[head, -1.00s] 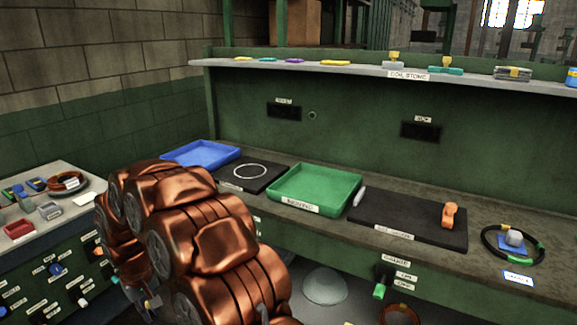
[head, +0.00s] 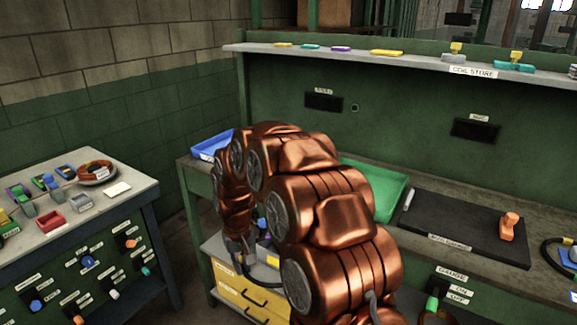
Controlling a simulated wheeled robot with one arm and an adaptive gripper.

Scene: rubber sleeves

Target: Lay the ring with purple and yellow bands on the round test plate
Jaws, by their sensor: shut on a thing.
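My gripper (head: 238,246) is at the lower left end of my copper-coloured arm, small and partly hidden by it. It is shut on a thin dark ring (head: 228,287), of which only a dark curve shows. A small yellow patch (head: 272,261) beside it may be a band; I cannot make out a purple band clearly.
The left table (head: 130,205) also holds a red tray (head: 51,222) and several small parts. The main bench carries a blue tray (head: 210,147), a green tray (head: 375,185) and a black mat (head: 460,225) with an orange part (head: 509,226). Yellow drawers (head: 250,295) stand below.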

